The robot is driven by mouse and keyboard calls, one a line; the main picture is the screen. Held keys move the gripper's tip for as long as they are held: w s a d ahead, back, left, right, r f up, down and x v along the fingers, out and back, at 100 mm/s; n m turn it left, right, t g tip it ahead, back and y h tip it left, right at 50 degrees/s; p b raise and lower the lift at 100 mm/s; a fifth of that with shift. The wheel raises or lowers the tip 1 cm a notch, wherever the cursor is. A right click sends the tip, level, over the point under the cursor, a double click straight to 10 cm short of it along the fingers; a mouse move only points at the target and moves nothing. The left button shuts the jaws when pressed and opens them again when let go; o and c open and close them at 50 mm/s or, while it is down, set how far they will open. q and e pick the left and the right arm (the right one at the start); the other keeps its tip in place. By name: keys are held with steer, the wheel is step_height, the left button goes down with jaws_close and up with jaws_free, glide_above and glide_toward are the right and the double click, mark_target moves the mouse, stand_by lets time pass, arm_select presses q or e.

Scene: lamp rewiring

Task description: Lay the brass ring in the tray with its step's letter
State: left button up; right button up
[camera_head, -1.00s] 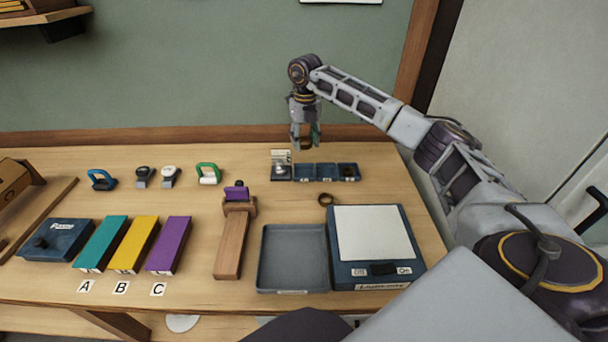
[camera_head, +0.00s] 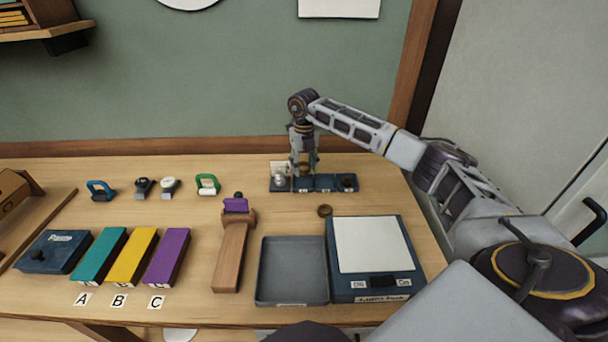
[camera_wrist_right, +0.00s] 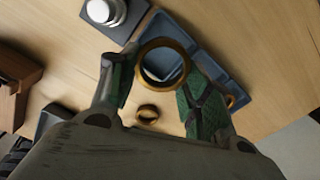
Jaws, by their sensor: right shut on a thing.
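My right gripper (camera_head: 304,170) is shut on a brass ring (camera_wrist_right: 163,62) just above the row of small blue trays (camera_head: 325,183). In the right wrist view the ring sits between the green fingertips of the gripper (camera_wrist_right: 157,75), over a blue compartment with a pale patch in it. A darker ring (camera_head: 347,182) lies in the rightmost tray. Another brass ring (camera_head: 325,210) lies on the table in front of the row. The trays' labels are too small to read. My left gripper is not in view.
A grey bin (camera_head: 292,272) and a blue lightbox (camera_head: 375,258) stand in front. A wooden stand (camera_head: 232,255) with a purple piece is to the left. Teal, yellow and purple blocks lie behind cards A (camera_head: 82,299), B (camera_head: 118,301) and C (camera_head: 157,302). A silver knob stands left of the trays.

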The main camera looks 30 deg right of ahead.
steer(key=shift+f, duration=0.2)
steer(key=shift+f, duration=1.85)
steer(key=shift+f, duration=0.65)
steer(key=o, duration=1)
steer(key=shift+o, duration=0.2)
steer(key=shift+r, duration=0.2)
